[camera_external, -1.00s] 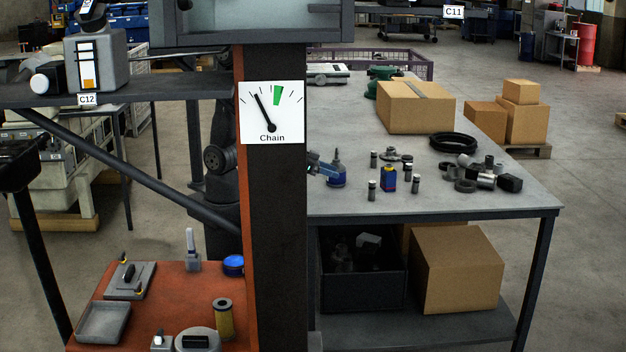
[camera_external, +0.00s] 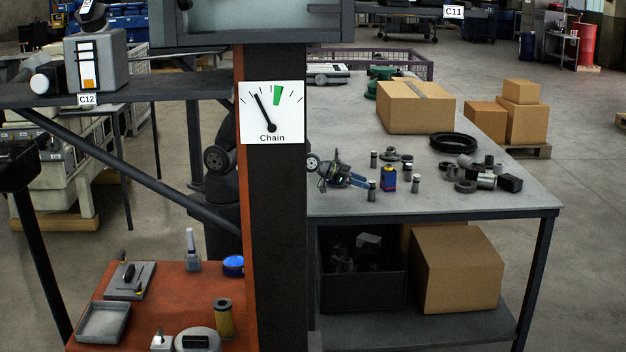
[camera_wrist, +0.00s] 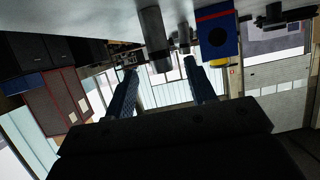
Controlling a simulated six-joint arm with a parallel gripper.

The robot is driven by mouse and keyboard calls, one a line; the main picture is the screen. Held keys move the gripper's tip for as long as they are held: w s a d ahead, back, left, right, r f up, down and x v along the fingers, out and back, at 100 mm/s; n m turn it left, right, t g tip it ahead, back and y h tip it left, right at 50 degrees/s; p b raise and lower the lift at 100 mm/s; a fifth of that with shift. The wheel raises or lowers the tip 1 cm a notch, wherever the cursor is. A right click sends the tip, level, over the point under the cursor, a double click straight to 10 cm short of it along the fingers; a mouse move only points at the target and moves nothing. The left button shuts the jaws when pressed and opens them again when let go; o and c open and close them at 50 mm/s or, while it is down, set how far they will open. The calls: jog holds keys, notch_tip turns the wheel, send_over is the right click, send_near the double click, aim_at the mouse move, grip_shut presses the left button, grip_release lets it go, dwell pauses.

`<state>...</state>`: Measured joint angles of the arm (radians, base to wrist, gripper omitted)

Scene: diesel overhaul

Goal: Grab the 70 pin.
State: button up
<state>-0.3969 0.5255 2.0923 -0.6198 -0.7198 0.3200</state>
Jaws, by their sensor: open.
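Several small grey upright pins stand on the grey table in the external view: one nearest my gripper (camera_external: 371,191), one behind it (camera_external: 374,159), and others to the right (camera_external: 415,184). I cannot read any size, so I cannot tell which is the 70 pin. My gripper (camera_external: 360,182) is low over the table's left part, fingers pointing right towards the nearest pin. In the wrist view, which is upside down, my gripper (camera_wrist: 160,66) is open with blue fingers apart. A dark grey pin (camera_wrist: 155,38) shows ahead, between the finger lines; a thinner one (camera_wrist: 183,36) is beside it. Contact is not visible.
Loose dark parts (camera_external: 487,181), a black ring (camera_external: 453,142) and a cardboard box (camera_external: 415,108) lie farther off. A post (camera_external: 277,220) hides part of my arm.

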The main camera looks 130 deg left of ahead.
aim_at(372, 185)
jog(key=x, duration=0.4)
jog(key=shift+w+a+f, duration=0.2)
jog(key=shift+w+a, duration=0.05)
jog(key=shift+a, duration=0.05)
grip_shut()
